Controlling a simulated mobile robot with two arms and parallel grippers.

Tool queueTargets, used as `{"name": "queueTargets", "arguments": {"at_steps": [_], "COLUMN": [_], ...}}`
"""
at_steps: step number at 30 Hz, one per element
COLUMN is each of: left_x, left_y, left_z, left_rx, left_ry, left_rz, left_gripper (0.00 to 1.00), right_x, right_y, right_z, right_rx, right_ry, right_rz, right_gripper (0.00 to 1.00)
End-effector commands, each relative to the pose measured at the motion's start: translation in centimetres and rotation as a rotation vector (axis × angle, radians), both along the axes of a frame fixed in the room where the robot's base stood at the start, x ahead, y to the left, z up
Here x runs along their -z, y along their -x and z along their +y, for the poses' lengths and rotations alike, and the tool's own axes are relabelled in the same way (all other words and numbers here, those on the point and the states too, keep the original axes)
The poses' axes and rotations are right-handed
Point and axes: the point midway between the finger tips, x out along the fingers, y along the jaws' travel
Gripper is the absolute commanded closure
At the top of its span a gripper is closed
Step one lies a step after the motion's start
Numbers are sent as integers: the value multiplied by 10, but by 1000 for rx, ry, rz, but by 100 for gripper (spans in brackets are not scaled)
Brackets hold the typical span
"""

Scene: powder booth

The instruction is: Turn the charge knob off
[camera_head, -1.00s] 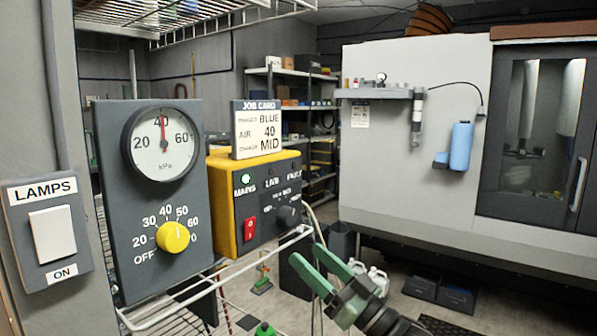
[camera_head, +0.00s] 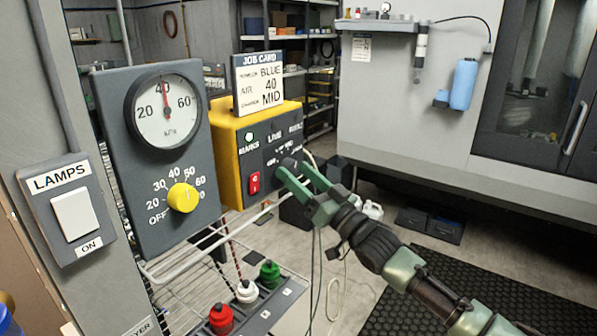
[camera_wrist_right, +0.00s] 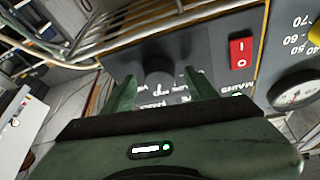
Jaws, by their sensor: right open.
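The yellow control box (camera_head: 228,158) has a dark front panel with a lit lamp and small lettering. Its dark charge knob (camera_wrist_right: 159,69) shows in the right wrist view, between and just beyond the two green fingers; in the head view it is mostly hidden behind my gripper. My right gripper (camera_head: 284,168) is open, with its fingertips at the panel around the knob. I cannot tell whether the fingers touch it. The right wrist view also shows the open fingers (camera_wrist_right: 162,88). The knob's pointer setting is not readable. My left gripper is not in view.
A red rocker switch (camera_head: 254,183) sits beside the knob. A grey gauge panel (camera_head: 125,205) with a yellow dial (camera_head: 182,197) stands left. A job card (camera_head: 259,84) reads MID for charge.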

Motion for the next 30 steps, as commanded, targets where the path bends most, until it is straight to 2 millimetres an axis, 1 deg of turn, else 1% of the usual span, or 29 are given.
{"name": "queueTargets", "arguments": {"at_steps": [4, 5, 6, 8, 9, 11, 16, 20, 26, 30], "left_x": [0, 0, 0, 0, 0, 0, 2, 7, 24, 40], "left_y": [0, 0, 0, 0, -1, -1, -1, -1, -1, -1], "left_z": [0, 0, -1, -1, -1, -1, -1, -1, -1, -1], "left_rx": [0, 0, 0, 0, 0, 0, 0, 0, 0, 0], "left_ry": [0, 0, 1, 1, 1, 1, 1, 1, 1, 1], "left_rz": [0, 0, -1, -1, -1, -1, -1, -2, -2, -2], "left_gripper": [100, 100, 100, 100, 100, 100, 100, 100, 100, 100], "right_x": [1, 1, 1, 1, 1, 1, 1, 3, 5, 6], "right_y": [0, 0, 0, 0, 0, 0, 0, 0, -2, -3], "right_z": [0, 0, 0, 0, 0, 0, 0, -1, -2, -3], "right_rx": [0, 0, 0, 0, 0, 0, 0, 1, 3, 3], "right_ry": [0, 0, 0, 0, 0, 1, 3, 19, 77, 142], "right_rz": [0, 0, 0, 0, 0, 1, -4, -24, -104, -193], "right_gripper": [42, 45, 56, 73, 84, 100, 100, 100, 100, 100]}}
